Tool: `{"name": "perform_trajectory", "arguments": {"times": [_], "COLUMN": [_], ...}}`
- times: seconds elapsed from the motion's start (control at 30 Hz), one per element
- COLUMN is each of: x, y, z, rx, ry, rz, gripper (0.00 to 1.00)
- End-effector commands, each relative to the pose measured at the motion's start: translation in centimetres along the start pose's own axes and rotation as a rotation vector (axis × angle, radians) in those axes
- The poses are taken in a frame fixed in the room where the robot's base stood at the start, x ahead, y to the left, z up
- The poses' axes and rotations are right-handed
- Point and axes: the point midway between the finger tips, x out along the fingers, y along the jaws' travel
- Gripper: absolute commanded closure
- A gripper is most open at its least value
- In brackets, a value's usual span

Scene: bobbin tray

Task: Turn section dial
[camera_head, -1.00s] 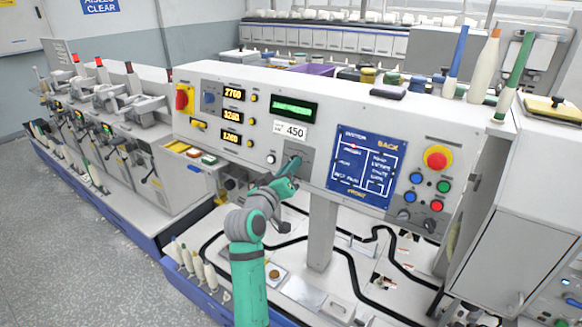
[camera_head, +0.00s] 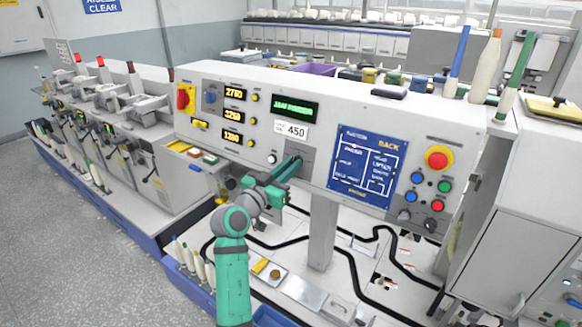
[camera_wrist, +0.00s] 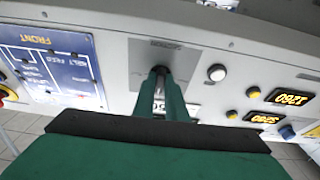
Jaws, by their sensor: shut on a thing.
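My green gripper (camera_head: 293,164) reaches up to the grey plate (camera_head: 304,154) on the sloped control panel, below the 450 label (camera_head: 291,130). In the wrist view, which shows the panel upside down, my gripper (camera_wrist: 160,76) has its fingers close together at this plate (camera_wrist: 166,54). They are shut on the dark section dial (camera_wrist: 160,69), of which only a small part shows between and above the fingertips. The dial's pointer and exact setting are hidden.
Right of the plate is the blue diagram board (camera_head: 366,167). Left are a white button (camera_head: 272,158) and yellow-lit displays (camera_head: 233,115). A red stop button (camera_head: 438,159) sits at the far right. A grey post (camera_head: 322,230) stands below the panel.

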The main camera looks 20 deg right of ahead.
Motion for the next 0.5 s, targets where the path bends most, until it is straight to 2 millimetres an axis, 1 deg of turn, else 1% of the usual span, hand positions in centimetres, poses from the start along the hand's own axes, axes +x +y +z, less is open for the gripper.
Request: {"name": "perform_trajectory", "arguments": {"times": [0.47,0.5], "x": [-0.07,-0.07], "y": [0.1,0.1], "z": [0.25,0.26], "rx": [0.014,0.014], "ry": [-0.004,-0.004], "rz": [0.009,0.009], "gripper": [1.0,0.84]}}
